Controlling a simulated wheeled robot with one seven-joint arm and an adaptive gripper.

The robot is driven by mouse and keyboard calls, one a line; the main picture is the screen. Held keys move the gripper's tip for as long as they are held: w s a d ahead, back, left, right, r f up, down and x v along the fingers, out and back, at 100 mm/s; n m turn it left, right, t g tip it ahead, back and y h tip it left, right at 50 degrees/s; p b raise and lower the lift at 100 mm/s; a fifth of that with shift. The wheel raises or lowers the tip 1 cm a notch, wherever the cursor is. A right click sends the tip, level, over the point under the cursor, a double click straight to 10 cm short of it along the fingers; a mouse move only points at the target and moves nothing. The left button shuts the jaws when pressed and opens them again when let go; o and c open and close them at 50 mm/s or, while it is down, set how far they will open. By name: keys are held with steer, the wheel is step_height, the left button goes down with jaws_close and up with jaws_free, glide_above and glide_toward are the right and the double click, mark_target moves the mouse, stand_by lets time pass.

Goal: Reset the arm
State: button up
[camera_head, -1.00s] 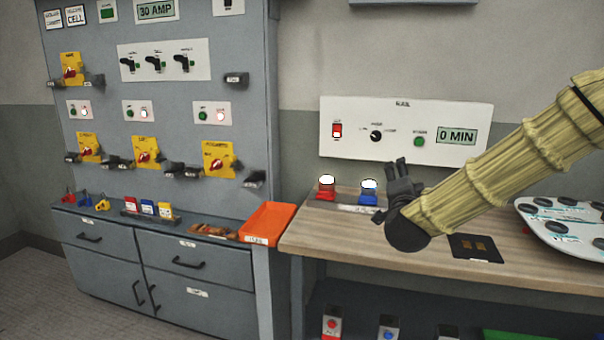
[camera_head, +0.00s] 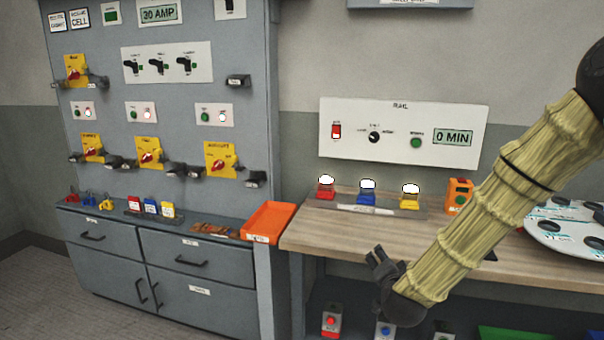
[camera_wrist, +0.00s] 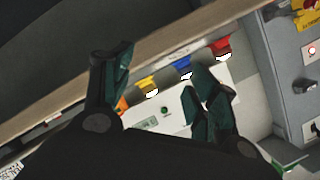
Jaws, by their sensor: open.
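My gripper (camera_head: 380,262) is at the end of my sleeved arm, in front of the wooden bench's front edge in the head view. In the wrist view its two fingers (camera_wrist: 160,90) stand well apart with nothing between them. The gripper is open and empty, and it touches nothing that I can see. Part of the bench and the shelf below it are hidden behind my arm.
The wooden bench (camera_head: 330,238) holds red (camera_head: 326,188), blue (camera_head: 367,192) and yellow (camera_head: 410,197) lamps, an orange box (camera_head: 459,195) and a white plate (camera_head: 570,228). An orange tray (camera_head: 268,220) stands left, beside the grey cabinet (camera_head: 200,262). A white panel (camera_head: 350,150) hangs behind.

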steer(key=s+a+f+n+g+y+p, duration=0.1)
steer(key=s+f+n+g, duration=0.2)
steer(key=s+f, duration=0.75)
steer(key=s+f+n+g+y+p, duration=0.15)
steer(key=s+f+g, duration=0.4)
steer(key=f, duration=0.85)
steer(key=s+d+f+n+g, duration=0.1)
steer(key=s+f, duration=0.4)
steer(key=s, duration=1)
steer(key=s+f+n+g+p, duration=0.1)
steer(key=s+f+n+g, duration=0.3)
steer(key=s, duration=1.2)
step_height(320, 180, down, 3)
steer(key=shift+s+d+r+g+h, duration=0.2)
steer(key=shift+s+d+g+h, duration=0.05)
steer(key=shift+d+g+h, duration=0.2)
steer(key=shift+n, duration=0.25)
steer(key=shift+c, duration=0.2)
